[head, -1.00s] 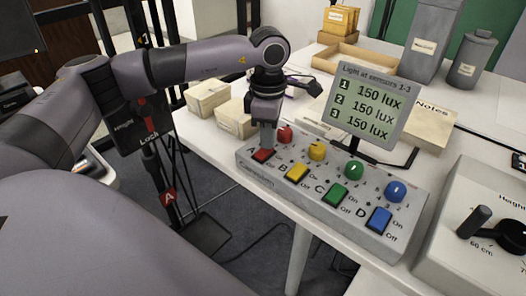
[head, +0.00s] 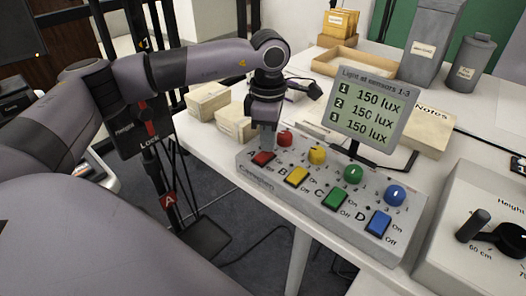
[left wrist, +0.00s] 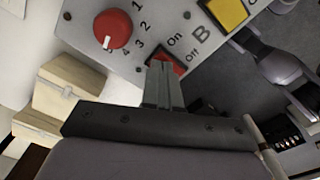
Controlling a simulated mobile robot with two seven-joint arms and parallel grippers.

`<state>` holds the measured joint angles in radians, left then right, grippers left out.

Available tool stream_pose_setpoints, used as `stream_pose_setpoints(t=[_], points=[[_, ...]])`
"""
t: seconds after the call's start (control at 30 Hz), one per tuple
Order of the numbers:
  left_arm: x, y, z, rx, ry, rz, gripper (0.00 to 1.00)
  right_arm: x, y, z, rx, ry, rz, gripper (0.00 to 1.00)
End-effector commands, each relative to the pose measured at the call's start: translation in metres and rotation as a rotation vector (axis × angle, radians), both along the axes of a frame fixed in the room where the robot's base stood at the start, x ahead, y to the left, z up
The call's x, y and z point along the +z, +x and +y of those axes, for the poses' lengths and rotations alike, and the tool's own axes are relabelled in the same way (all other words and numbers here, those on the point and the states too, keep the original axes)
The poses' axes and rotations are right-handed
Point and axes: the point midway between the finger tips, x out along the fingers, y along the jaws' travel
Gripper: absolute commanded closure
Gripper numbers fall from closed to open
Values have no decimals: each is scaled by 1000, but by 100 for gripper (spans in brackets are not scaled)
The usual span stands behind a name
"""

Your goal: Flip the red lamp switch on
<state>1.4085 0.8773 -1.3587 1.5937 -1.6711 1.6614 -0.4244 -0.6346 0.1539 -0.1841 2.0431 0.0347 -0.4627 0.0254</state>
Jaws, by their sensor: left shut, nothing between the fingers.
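The red switch (head: 262,158) is a rocker at the left end of a grey control box (head: 330,205), labelled A, with On and Off marks. A red knob (head: 284,137) sits behind it. My left gripper (head: 268,148) is shut and empty, pointing down, with its fingertips at the red switch. In the left wrist view the closed fingers (left wrist: 163,82) cover much of the red switch (left wrist: 178,66); whether they touch it cannot be told. The display (head: 367,105) reads 150 lux on all three lines. My right gripper is not in view.
Yellow, green and blue switches with matching knobs run along the box to the right. A yellow switch (left wrist: 226,12) is close beside the fingers. Cream boxes (head: 235,119) stand behind the arm. A lever unit (head: 482,235) is at the right.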

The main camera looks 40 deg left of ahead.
Motion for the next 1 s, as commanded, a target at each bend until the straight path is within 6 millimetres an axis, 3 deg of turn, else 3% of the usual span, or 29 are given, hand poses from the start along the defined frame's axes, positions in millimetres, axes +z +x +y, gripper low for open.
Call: stream_pose_setpoints(t=[0.6, 1.0], points=[[55, 1, 0, -1, -1, -3, 100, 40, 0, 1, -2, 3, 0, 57], [57, 0, 0, 0, 0, -2, 100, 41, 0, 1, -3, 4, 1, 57]])
